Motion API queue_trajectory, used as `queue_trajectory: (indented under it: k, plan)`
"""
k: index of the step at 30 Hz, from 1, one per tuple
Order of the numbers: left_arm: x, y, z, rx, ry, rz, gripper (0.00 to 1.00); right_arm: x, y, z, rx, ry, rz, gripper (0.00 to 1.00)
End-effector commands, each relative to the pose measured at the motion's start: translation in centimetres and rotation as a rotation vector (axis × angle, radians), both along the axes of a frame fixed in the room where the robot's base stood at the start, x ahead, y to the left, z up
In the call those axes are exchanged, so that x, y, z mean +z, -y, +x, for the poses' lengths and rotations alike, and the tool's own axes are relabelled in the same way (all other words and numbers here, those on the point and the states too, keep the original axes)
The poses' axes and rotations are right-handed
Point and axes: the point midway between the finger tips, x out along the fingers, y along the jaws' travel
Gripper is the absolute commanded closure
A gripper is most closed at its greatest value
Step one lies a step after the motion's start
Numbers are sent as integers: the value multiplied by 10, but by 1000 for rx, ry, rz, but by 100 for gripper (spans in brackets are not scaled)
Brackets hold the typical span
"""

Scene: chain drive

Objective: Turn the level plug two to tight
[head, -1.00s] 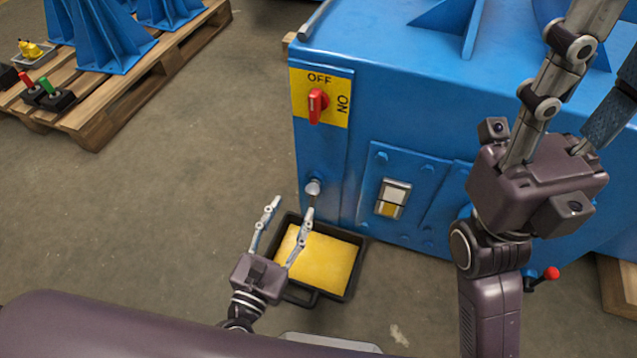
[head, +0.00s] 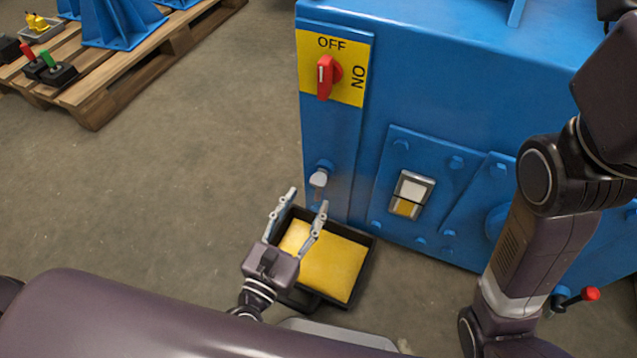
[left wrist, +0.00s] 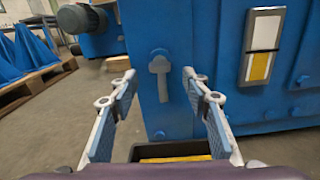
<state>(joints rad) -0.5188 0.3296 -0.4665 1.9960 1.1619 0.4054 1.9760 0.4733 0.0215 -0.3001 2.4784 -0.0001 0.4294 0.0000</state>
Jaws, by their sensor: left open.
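A grey fitting with a small handle (head: 319,179), which looks like the level plug, sticks out low on the front of the blue housing. In the left wrist view this fitting (left wrist: 160,66) appears between the fingers, with its handle hanging down. I cannot read a number on it. My left gripper (head: 308,199) is open and empty, in front of and slightly below the fitting, pointing at it. In the left wrist view the fingers of my left gripper (left wrist: 159,76) stand well apart, not visibly touching the fitting. My right gripper's fingers are outside the picture.
A black tray (head: 368,262) with yellow contents sits on the floor under the fitting. The blue housing (head: 450,95) carries a red OFF/ON switch (head: 325,77) and a sight window (head: 411,194). A wooden pallet (head: 150,72) stands at upper left. The floor between is clear.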

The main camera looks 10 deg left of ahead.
Motion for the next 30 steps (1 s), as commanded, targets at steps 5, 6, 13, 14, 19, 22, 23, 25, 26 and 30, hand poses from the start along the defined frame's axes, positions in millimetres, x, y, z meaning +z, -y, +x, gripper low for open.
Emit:
queue_trajectory:
  k: [5, 6, 13, 14, 19, 22, 23, 25, 26, 30]
  plan:
    - [2, 5, 28, 4, 3, -5, 56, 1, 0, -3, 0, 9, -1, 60]
    - [2, 6, 34, 4, 4, -4, 56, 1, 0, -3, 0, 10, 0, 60]
    - [1, 12, 63, 3, 2, -3, 56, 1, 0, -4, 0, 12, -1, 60]
    - [1, 12, 65, 2, 2, -2, 56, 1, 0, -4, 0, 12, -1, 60]
    - [1, 14, 71, 1, 1, -1, 56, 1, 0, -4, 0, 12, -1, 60]
    - [1, 14, 71, 0, 0, -1, 56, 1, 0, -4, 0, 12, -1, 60]
    - [1, 14, 71, 0, 0, -1, 56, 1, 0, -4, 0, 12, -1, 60]
    - [1, 14, 70, 0, 0, -1, 58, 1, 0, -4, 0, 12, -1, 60]
    - [1, 14, 70, 0, 0, -1, 61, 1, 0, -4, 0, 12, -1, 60]
    - [1, 14, 70, 0, 1, -1, 76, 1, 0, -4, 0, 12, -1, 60]
